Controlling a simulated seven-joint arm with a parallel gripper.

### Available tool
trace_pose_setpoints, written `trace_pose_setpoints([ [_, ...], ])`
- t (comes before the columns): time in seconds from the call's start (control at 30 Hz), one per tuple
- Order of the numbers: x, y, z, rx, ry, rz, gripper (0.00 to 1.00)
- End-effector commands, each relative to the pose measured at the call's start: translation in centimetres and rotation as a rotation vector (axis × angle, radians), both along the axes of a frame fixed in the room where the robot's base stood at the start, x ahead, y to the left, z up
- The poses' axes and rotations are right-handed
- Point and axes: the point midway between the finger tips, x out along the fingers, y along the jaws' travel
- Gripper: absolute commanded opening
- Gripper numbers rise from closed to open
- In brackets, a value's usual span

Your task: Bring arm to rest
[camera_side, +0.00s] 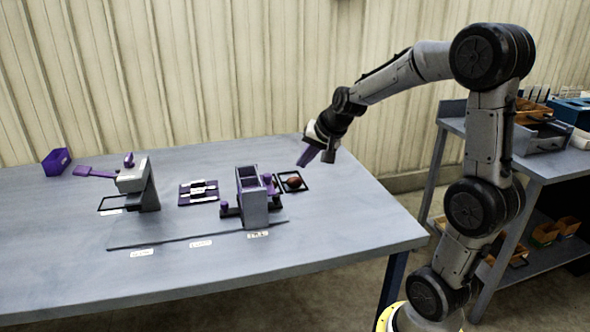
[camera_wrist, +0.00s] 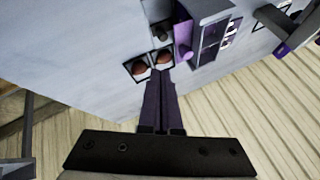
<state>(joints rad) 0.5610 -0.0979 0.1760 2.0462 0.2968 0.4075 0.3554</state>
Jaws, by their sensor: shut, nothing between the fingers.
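My gripper (camera_side: 303,162) is at the end of my raised arm, above the right part of the grey table (camera_side: 350,226). Its purple fingers are shut with nothing between them and point down. In the wrist view the closed fingers (camera_wrist: 158,76) reach up the middle. A brown potato (camera_side: 294,182) lies in a black square frame (camera_side: 307,187) on the table, below and apart from the fingers. In the wrist view brown patches (camera_wrist: 139,68) show around the fingertips; I cannot tell whether they are one potato or two.
A grey box-like station with purple parts (camera_side: 252,205) stands left of the potato. A black and purple flat fixture (camera_side: 198,192), a grey stand with a purple handle (camera_side: 137,180) and a purple bin (camera_side: 57,161) are farther left. A shelf bench (camera_side: 530,165) stands right.

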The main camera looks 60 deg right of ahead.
Motion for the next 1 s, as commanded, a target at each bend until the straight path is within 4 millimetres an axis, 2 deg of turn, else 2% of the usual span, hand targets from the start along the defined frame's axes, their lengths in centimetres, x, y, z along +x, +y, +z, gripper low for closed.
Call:
trace_pose_setpoints([
  [0.13, -0.9, 0.3, 1.3, -0.001, 0.0, 0.0, 0.0],
  [0.27, -0.9, 1.2, 2.0, -0.005, -0.006, 0.02, 0.0],
  [0.37, -0.3, 3.8, 4.1, -0.029, -0.049, 0.083, 0.0],
  [0.47, -1.4, 8.9, 6.6, -0.073, -0.094, 0.213, 0.0],
  [0.5, -2.5, 11.2, 7.2, -0.096, -0.098, 0.285, 0.0],
  [0.57, -4.7, 14.3, 7.8, -0.136, -0.096, 0.401, 0.0],
  [0.6, -6.5, 16.1, 7.7, -0.164, -0.085, 0.481, 0.0],
  [0.7, -11.2, 19.3, 6.8, -0.242, -0.041, 0.673, 0.0],
  [0.83, -16.7, 20.7, 4.2, -0.342, 0.054, 0.881, 0.0],
  [0.9, -18.6, 20.5, 2.7, -0.373, 0.12, 0.945, 0.0],
  [1.0, -20.0, 20.0, 1.2, -0.391, 0.2, 1.002, 0.0],
])
